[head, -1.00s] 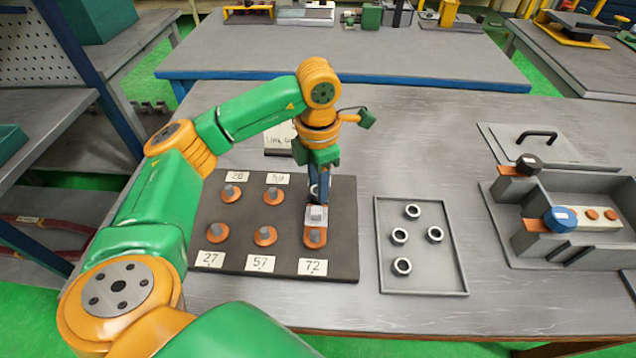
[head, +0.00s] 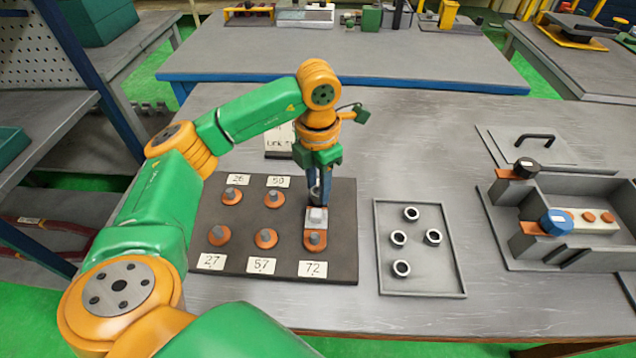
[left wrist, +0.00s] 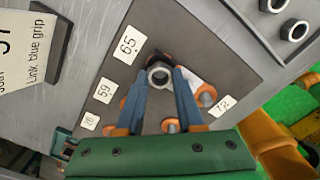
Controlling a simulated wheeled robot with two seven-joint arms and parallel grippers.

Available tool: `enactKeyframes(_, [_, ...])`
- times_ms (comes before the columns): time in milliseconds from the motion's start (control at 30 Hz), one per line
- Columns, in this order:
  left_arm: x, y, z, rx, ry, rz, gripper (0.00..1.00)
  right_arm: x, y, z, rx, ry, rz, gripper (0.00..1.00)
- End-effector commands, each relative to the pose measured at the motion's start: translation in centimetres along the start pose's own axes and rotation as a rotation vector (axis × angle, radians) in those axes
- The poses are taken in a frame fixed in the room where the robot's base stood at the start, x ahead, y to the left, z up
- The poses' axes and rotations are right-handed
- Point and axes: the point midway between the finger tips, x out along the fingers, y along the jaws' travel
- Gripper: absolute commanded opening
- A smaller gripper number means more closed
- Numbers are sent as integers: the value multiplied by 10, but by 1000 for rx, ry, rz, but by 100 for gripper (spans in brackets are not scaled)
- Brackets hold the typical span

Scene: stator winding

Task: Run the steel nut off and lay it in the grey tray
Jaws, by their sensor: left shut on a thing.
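A steel nut (left wrist: 158,75) is between the fingertips of my left gripper (left wrist: 160,72) in the left wrist view. The gripper is shut on it, beside the label 65. In the head view my left gripper (head: 318,192) points down at the back right of the dark board (head: 290,228). The fingers partly hide the nut, and I cannot tell whether it is still around a stud. A pale link piece (head: 317,215) lies just in front of the fingers. The grey tray (head: 464,294) is to the right, with several steel nuts (head: 401,268) lying in it.
Several bare studs on copper-coloured bases (head: 219,236) stand on the board near number labels. A grey fixture (head: 490,215) with a blue-topped knob (head: 556,222) is at the far right. A lid with a black handle (head: 535,140) lies behind it. Bare bench separates board and tray.

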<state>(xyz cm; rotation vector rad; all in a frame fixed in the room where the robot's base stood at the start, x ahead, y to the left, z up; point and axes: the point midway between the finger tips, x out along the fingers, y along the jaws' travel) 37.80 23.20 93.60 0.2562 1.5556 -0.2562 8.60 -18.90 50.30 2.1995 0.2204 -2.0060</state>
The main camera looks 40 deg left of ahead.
Motion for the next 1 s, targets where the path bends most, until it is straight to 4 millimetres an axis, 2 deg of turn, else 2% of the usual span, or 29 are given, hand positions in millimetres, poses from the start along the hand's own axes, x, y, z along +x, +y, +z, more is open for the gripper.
enactKeyframes(167, [-6, 0, 0, 0, -1, 0, 0, -5, 0, 0, 0, 0, 0, 60])
enactKeyframes(800, [-60, 0, 0, 0, 0, -1, 0, -51, 1, -4, 0, 0, 0, 60])
enactKeyframes(1000, [-60, 0, 0, 0, 0, 0, 0, -50, 1, -4, 0, 0, 0, 60])
